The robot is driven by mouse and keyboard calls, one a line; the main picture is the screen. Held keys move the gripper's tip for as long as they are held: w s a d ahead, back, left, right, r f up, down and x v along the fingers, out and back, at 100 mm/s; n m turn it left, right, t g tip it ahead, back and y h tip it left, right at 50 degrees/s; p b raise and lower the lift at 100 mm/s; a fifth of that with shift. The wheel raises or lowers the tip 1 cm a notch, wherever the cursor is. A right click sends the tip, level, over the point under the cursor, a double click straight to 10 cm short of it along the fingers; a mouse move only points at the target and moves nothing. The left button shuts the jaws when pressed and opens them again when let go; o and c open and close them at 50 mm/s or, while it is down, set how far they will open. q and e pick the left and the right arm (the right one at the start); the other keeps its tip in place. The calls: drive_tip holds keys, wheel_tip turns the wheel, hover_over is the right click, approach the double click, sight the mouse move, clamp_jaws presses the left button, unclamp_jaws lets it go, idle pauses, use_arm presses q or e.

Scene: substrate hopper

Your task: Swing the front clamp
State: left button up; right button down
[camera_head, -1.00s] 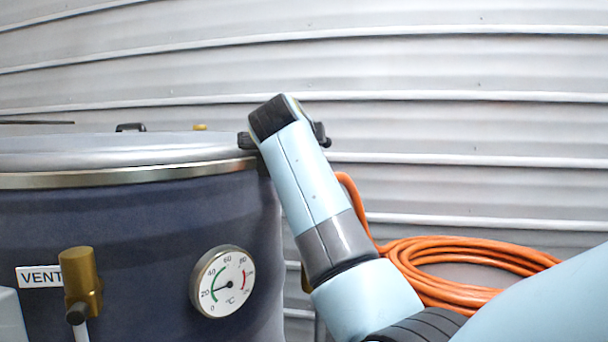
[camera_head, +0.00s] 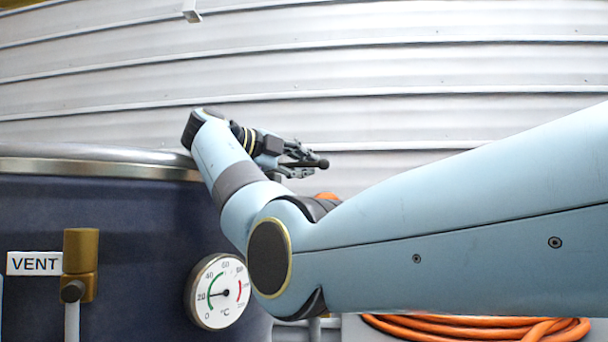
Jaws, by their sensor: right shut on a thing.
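The dark blue hopper (camera_head: 100,222) stands at the left with a metal lid rim (camera_head: 100,168). My right arm crosses from the right, and its wrist hides the rim's right end. My right gripper (camera_head: 303,160) points right, beyond that end of the rim. It is shut on a dark bar with a rounded end (camera_head: 323,163), which looks like the handle of the front clamp. The fingers cover most of the bar, and where it joins the hopper is hidden behind my arm. My left gripper is not in view.
A brass valve (camera_head: 80,265) and a VENT label (camera_head: 34,263) are on the hopper's front. A dial thermometer (camera_head: 217,291) sits close to my right arm's elbow. An orange hose coil (camera_head: 480,328) lies low at the right. A corrugated metal wall (camera_head: 400,60) stands behind.

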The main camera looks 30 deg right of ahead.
drive_tip(key=shift+f+g, duration=0.25)
drive_tip(key=shift+g, duration=0.05)
drive_tip(key=shift+m, duration=0.3)
drive_tip(key=c, duration=1.6)
unclamp_jaws()
drive_tip(key=shift+a, duration=0.1)
drive_tip(key=shift+o, duration=1.2)
drive_tip(key=shift+s, duration=0.1)
drive_tip(key=shift+r, duration=0.15)
drive_tip(key=v, duration=1.2)
